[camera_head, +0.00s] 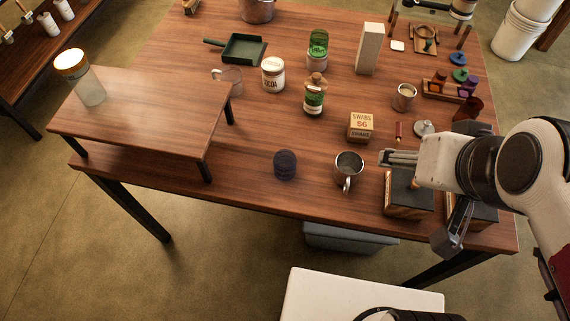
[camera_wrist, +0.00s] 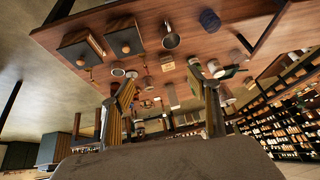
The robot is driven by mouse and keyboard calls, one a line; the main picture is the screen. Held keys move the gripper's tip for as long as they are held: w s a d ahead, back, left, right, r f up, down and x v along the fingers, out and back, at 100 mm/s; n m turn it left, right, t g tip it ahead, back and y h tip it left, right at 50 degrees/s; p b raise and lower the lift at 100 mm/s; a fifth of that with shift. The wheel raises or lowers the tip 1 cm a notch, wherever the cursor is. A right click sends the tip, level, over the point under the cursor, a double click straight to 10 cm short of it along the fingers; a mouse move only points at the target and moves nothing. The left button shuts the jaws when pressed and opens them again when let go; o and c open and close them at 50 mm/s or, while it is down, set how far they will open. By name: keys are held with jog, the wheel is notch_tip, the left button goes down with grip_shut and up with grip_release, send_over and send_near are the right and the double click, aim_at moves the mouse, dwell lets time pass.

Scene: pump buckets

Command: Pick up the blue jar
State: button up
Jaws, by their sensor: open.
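The blue jar (camera_head: 285,165) is small, dark blue and round. It stands upright near the front edge of the table, between the raised shelf and a metal mug. In the wrist view the jar (camera_wrist: 209,20) shows near the top, right of centre. My gripper (camera_head: 415,200) is at the right front of the table, over the dark wooden boxes and well to the right of the jar. Its fingers are spread wide apart with nothing between them. In the wrist view both fingers of my gripper (camera_wrist: 165,92) show, apart and empty.
A metal mug (camera_head: 349,168) stands between the jar and my gripper. A swabs box (camera_head: 361,126) is behind the mug. Dark boxes (camera_head: 406,196) sit beneath my gripper. A raised wooden shelf (camera_head: 150,115) is left of the jar. The tabletop around the jar is clear.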

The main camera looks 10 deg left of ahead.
jog(key=w+a+f+t+y, duration=0.1)
jog(key=w+a+y, duration=0.2)
jog(key=w+a, duration=0.7)
jog(key=m+t+h, duration=0.5)
jog(key=t+h, duration=0.1)
send_over(280, 170)
jog(key=w, duration=0.2)
notch_tip(280, 170, down, 19)
jog(key=shift+s+a+f+n+t+h, duration=0.15)
jog(key=shift+s+f+t+h, duration=0.2)
jog(key=shift+f, duration=0.35)
jog(key=shift+s+a+f+n+t+h, duration=0.1)
jog(key=shift+s+a+f+t, duration=0.1)
jog(key=shift+s+f+t, duration=0.35)
jog(key=shift+s+a+f+n+t+h, duration=0.2)
jog(key=shift+s+f, duration=0.3)
jog(key=shift+f, duration=0.35)
jog(key=shift+s+f+n+t+h, duration=0.25)
jog(key=shift+s+f+n+t, duration=0.35)
jog(key=shift+s+f, duration=0.6)
jog(key=shift+s+f+n+t, duration=0.25)
jog(key=shift+s+f+t, duration=0.35)
jog(key=shift+s+f, duration=0.2)
jog(key=shift+w, duration=0.1)
jog(key=shift+x, duration=1.25)
